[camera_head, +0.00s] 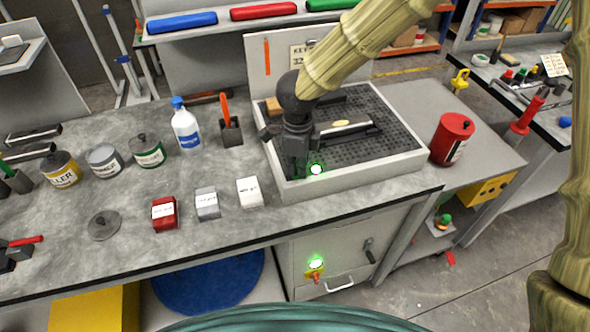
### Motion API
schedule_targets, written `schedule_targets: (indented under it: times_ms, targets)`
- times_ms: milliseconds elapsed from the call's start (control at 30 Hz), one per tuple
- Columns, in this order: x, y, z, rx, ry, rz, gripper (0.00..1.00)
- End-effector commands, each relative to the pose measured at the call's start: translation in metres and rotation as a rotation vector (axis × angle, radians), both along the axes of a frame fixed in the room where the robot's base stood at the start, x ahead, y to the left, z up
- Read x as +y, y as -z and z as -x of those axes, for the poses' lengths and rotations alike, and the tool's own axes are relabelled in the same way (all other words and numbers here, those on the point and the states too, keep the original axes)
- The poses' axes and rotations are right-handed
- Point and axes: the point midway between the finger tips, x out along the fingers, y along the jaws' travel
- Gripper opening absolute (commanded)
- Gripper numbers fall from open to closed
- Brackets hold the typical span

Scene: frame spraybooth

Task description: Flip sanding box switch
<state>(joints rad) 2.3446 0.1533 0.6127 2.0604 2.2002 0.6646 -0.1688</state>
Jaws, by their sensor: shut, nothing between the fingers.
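The sanding box (350,177) is a light grey tray with a dark perforated bed, set into the workbench. A yellow switch with a red part (314,276) is on the cabinet front below the box, with a lit green lamp (316,263) just above it. Another green light (316,169) glows at the box's front inner edge. My gripper (293,172) is shut and points down over the box's front left corner, well above the switch and apart from it. Whether it touches the box cannot be told. My arm hides part of the box's back and the sign there.
Red, grey and white small boxes (207,204) stand left of the sanding box, with several cans (103,159) and a white bottle (186,127). A red canister (452,139) stands at right. A door handle (369,250) and a drawer pull (340,285) stick out near the switch.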

Motion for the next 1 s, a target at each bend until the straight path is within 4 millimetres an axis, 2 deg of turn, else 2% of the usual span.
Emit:
schedule_targets:
  times_ms: [367,1000]
  targets:
    - [0.0,0.001,0.0,0.001,0.0,0.0,0.0]
    - [0.0,-0.034,0.0,0.001,0.001,-0.001,0.0]
